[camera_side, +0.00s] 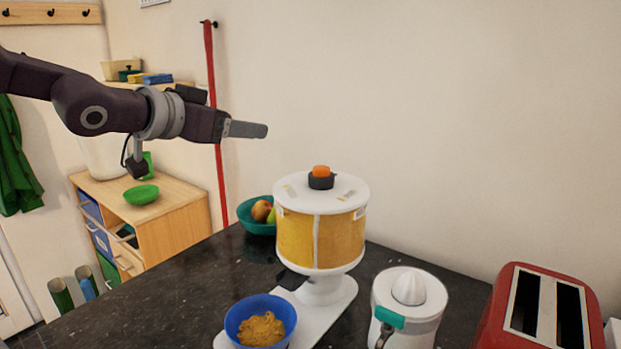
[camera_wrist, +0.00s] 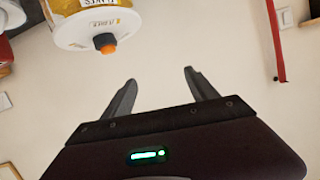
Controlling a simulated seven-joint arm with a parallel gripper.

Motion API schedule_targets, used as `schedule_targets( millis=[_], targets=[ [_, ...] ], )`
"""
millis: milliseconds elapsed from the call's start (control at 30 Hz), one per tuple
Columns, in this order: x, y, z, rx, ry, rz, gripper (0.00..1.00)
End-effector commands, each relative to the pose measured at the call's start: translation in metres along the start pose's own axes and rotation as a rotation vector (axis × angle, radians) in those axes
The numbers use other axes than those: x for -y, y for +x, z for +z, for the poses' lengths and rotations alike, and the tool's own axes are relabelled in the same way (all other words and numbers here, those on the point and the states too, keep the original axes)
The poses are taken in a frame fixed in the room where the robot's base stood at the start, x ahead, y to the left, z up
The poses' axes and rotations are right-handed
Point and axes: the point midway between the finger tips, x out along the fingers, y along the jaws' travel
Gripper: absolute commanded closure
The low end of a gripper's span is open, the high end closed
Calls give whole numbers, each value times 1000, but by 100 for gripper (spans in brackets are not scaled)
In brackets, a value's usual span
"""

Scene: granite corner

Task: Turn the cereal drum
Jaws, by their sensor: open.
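The cereal drum (camera_side: 321,240) is a white-lidded cylinder with yellow contents seen through its wall. It stands on a white pedestal on the dark counter. An orange knob (camera_side: 321,171) with a black collar sits on top of its lid. In the wrist view the drum (camera_wrist: 95,22) is at the upper left, with its orange knob (camera_wrist: 106,45) pointing down in the picture. My gripper (camera_side: 262,130) is up to the left of the drum, higher than the knob and apart from it. In the wrist view its two fingers (camera_wrist: 160,80) are spread, with nothing between them.
A blue bowl (camera_side: 240,313) with yellow flakes is in front of the pedestal. A white juicer (camera_side: 409,312) and a red toaster (camera_side: 500,325) stand to the right. A teal fruit bowl (camera_side: 250,222) is behind the drum. A red strap (camera_side: 213,110) hangs on the wall.

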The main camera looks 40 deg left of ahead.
Motion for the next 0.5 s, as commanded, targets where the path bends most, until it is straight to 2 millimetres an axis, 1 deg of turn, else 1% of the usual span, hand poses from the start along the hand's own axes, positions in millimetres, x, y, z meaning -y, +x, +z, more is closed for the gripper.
schedule_targets(
  millis=[33, 67, 100, 167, 200, 233, 300, 400, 500],
  targets=[
    [-10, 16, 2, -60, 2, 56, 33],
    [-20, 23, 1, -108, -2, 105, 33],
    [-34, 30, 0, -172, -13, 178, 33],
    [-55, 32, 1, -254, -44, 299, 33],
    [-69, 30, 2, -300, -71, 381, 33],
    [-72, 36, 28, -285, -77, 378, 33],
    [-76, 46, 62, -286, -73, 372, 33],
    [-78, 54, 84, -298, -67, 370, 33],
    [-80, 59, 89, -307, -63, 368, 33]
  ],
)
